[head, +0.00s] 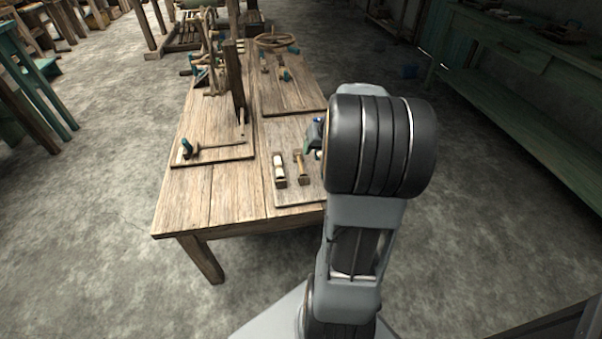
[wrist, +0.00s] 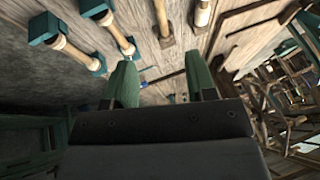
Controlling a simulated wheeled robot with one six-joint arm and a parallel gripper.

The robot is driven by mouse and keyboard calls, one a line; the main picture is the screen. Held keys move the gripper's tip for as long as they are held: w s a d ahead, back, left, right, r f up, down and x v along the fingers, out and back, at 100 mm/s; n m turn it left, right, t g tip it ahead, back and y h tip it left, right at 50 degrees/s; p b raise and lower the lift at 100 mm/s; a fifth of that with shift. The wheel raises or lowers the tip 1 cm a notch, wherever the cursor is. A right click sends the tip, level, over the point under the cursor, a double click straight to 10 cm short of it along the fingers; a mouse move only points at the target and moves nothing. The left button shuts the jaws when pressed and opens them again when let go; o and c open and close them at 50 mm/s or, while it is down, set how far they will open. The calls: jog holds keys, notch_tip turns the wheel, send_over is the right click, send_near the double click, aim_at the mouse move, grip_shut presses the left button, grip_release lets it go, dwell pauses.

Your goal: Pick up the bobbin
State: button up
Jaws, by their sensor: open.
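Several bobbin-like spools lie on a board on the wooden table. In the head view, a pale spool (head: 279,169) and a brown wooden one (head: 301,167) lie side by side; my arm hides the right part of the board. The wrist view shows two pale rods with teal ends, one on the left (wrist: 75,50) and one nearer the middle (wrist: 117,32), plus brown-ended spools (wrist: 164,22) (wrist: 201,14). I cannot tell which one is the task's bobbin. My gripper (wrist: 162,82) has its green fingers apart, with nothing between them. It is mostly hidden behind my arm in the head view.
The table (head: 190,205) also bears a left board with a rod and an upright wooden post (head: 235,80), and a back board (head: 290,97) with small parts. A green bench (head: 520,55) stands at the right. The floor around the table's front is clear.

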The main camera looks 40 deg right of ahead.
aim_at(302, 165)
jog(key=b+x, duration=0.3)
jog(key=x, duration=1)
jog(key=shift+r+b, duration=0.1)
jog(key=shift+b, duration=0.3)
grip_shut()
jog(key=shift+r, duration=0.2)
